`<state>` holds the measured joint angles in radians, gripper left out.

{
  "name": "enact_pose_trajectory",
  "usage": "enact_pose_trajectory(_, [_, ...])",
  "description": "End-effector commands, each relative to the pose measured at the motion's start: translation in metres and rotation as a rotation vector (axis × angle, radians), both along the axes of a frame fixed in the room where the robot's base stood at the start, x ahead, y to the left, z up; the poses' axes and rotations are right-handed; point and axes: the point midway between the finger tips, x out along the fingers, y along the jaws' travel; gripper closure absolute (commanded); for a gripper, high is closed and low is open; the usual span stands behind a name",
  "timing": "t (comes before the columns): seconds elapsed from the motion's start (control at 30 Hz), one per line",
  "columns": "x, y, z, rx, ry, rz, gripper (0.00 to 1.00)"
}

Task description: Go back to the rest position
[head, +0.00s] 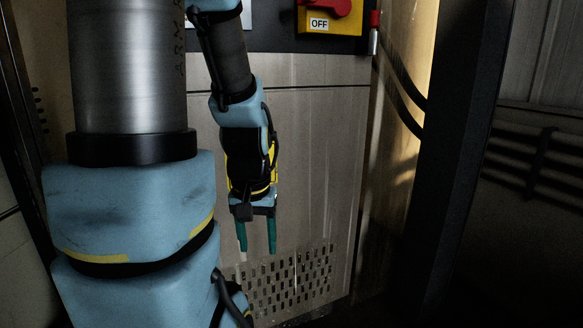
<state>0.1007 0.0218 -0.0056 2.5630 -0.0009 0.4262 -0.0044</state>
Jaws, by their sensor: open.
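My gripper (257,238) hangs pointing down near the middle of the head view. Its two green fingers are apart with nothing between them. It is in front of a metal cabinet panel (318,160), above and in front of the slotted vent (290,285) low on that panel. I cannot tell how far it is from the panel. My arm's blue links fill the left side and hide part of the panel.
A yellow box (345,36) with a red switch and an "OFF" label (319,23) sits at the top of the cabinet. A dark upright post (455,150) stands to the right. Black cables (403,85) hang beside it. Dark slatted structure (540,160) is at far right.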

Motion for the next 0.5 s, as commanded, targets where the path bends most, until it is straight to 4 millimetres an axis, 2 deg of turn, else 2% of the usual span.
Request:
enact_pose_trajectory(0.03, [0.001, -0.001, 0.024, -0.001, -0.003, 0.000, 0.42])
enact_pose_trajectory(0.27, [0.002, -0.001, 0.077, -0.003, -0.006, 0.001, 0.42])
enact_pose_trajectory(0.5, [0.002, -0.001, 0.152, -0.003, -0.008, 0.001, 0.42])
